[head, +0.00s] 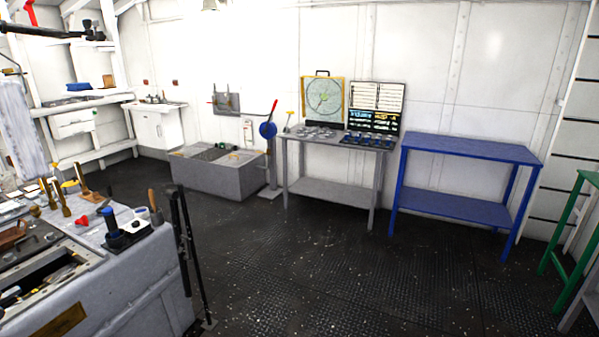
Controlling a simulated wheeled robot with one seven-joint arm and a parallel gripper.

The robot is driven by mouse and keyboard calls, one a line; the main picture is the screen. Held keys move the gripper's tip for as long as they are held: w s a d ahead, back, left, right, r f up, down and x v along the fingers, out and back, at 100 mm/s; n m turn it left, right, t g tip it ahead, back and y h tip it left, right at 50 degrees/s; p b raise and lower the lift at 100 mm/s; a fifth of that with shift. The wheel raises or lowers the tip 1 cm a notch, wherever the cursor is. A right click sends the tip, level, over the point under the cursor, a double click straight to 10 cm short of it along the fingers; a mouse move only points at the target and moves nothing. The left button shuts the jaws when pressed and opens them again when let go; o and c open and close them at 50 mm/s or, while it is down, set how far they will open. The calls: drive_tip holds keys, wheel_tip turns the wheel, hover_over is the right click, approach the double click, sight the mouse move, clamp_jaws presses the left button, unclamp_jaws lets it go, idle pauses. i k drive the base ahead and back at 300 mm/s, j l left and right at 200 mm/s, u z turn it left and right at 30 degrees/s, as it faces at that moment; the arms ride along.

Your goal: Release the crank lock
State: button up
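A crank with a round blue hub (268,130) stands at the back middle. It is mounted on a grey post (271,168) beside a grey floor box. A thin lever with a red tip (275,104) rises from the hub, leaning slightly right. No separate lock part can be made out at this distance. My gripper cannot be identified in the head view.
A grey tub (218,175) stands left of the post. A grey table (330,188) with panels stands right of it, then a blue table (470,148). A cluttered workbench (150,265) fills the left foreground. The dark deck (330,270) in the middle is clear.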

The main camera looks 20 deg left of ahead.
sight(84, 221)
drive_tip(key=i+j+u, duration=0.1)
drive_tip(key=i+u, duration=0.15)
drive_tip(key=u, duration=0.15)
drive_tip(key=i+u, duration=0.55)
drive_tip(key=u, duration=0.25)
drive_tip(key=i+l+u, duration=0.15)
drive_tip(key=u, duration=0.2)
drive_tip(key=i+j+u, duration=0.3)
drive_tip(key=i, duration=0.15)
drive_tip(key=i+u, duration=0.3)
drive_tip(key=i, duration=0.15)
drive_tip(key=i+j+z, duration=0.1)
drive_tip(key=i, duration=0.3)
drive_tip(key=j, duration=0.1)
